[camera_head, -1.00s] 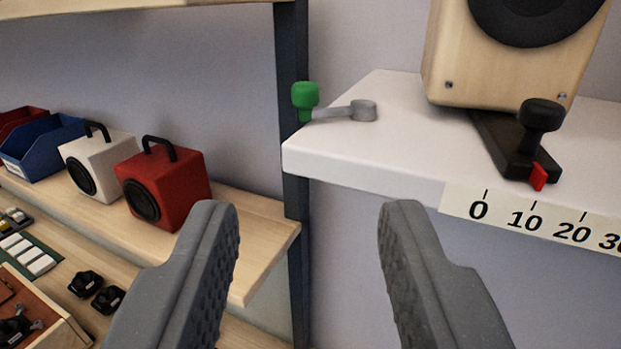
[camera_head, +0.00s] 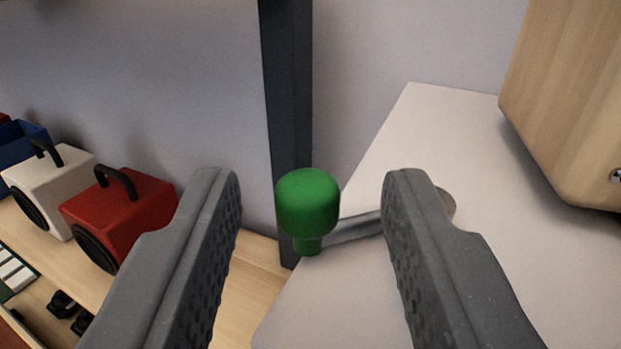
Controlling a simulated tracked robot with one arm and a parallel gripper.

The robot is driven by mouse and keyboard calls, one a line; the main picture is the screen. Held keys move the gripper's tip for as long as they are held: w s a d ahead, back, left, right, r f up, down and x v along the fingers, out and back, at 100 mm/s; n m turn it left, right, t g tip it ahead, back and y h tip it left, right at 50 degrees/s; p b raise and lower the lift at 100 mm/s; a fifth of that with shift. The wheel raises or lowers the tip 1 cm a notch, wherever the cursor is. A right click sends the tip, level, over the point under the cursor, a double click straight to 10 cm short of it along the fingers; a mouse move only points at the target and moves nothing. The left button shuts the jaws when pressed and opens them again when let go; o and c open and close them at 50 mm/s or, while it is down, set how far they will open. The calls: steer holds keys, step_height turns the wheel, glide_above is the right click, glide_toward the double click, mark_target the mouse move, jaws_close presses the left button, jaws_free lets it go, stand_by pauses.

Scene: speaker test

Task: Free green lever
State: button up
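The green lever (camera_head: 308,203) has a rounded green knob on a grey metal arm (camera_head: 357,228). The arm runs right to a round pivot on the white shelf (camera_head: 400,130), partly hidden behind my right finger. My gripper (camera_head: 312,190) is open, with one finger on each side of the green knob in the picture. Gaps show between the knob and both fingers, and nothing is held.
A wooden speaker box (camera_head: 565,110) stands on the white shelf at the right. A dark upright post (camera_head: 287,90) is behind the knob. On a lower wooden shelf at left are a red speaker (camera_head: 120,215), a white speaker (camera_head: 50,190) and a blue bin (camera_head: 22,145).

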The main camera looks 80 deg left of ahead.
jaws_close()
steer(key=shift+s+a+f+m+t+b, duration=0.15)
steer(key=shift+t+b, duration=0.15)
steer(key=shift+b, duration=0.3)
steer(key=shift+m+t+b, duration=0.15)
steer(key=shift+t+b, duration=0.15)
steer(key=shift+b, duration=0.3)
steer(key=t+b, duration=0.1)
steer(key=b, duration=0.1)
steer(key=m+t+h+b, duration=0.1)
steer(key=b, duration=0.1)
steer(key=shift+s+a, duration=0.1)
steer(key=shift+a, duration=0.2)
steer(key=shift+a+r+m+t+h+b, duration=0.25)
steer(key=shift+m+t+h+b, duration=0.25)
steer(key=shift+m+t+b, duration=0.2)
steer(key=shift+a+r+m+t+h+b, duration=0.1)
steer(key=shift+a+m+t+h+b, duration=0.15)
steer(key=shift+m+t+h+b, duration=0.45)
steer(key=shift+a+f+t, duration=0.1)
steer(key=shift+f+t, duration=0.05)
steer(key=shift+t, duration=0.25)
jaws_free()
steer(key=shift+a, duration=0.1)
